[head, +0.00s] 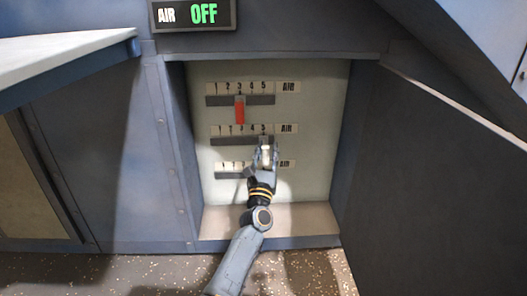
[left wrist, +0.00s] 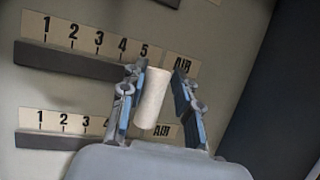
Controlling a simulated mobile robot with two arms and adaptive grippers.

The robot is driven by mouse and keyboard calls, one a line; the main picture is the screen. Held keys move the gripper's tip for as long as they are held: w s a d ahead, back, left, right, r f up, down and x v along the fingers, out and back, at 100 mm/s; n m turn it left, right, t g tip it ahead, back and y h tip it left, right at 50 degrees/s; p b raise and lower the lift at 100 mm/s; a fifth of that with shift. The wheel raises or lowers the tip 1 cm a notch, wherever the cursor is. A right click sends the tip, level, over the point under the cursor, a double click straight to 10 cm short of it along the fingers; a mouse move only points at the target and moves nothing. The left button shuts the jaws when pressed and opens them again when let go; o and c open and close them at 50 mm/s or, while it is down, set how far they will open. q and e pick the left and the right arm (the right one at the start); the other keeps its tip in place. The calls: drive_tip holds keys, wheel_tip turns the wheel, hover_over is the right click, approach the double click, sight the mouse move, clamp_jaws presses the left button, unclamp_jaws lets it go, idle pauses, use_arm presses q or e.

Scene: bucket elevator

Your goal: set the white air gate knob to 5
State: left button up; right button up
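The white air gate knob (left wrist: 152,98) is a pale cylinder standing out from the slot of the middle scale (head: 240,130), near its 5 end. In the head view the white knob (head: 266,154) is partly covered by my left gripper (head: 265,148). In the left wrist view my left gripper (left wrist: 156,95) has one finger on each side of the knob. The left finger is close to the knob or touching it; a gap shows at the right finger. My right gripper is in neither view.
A red knob (head: 239,110) hangs at 3 on the top scale (head: 230,88). The bottom scale (head: 226,167) is partly hidden by my gripper. The recess has side walls and a ledge (head: 310,217); a dark panel (head: 430,180) stands at right. A display (head: 194,14) above reads AIR OFF.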

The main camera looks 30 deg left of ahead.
use_arm(q)
drive_tip(key=shift+o, duration=0.7)
drive_tip(key=shift+d, duration=0.1)
drive_tip(key=shift+r, duration=0.2)
wheel_tip(320, 180, up, 10)
drive_tip(key=shift+f, duration=0.25)
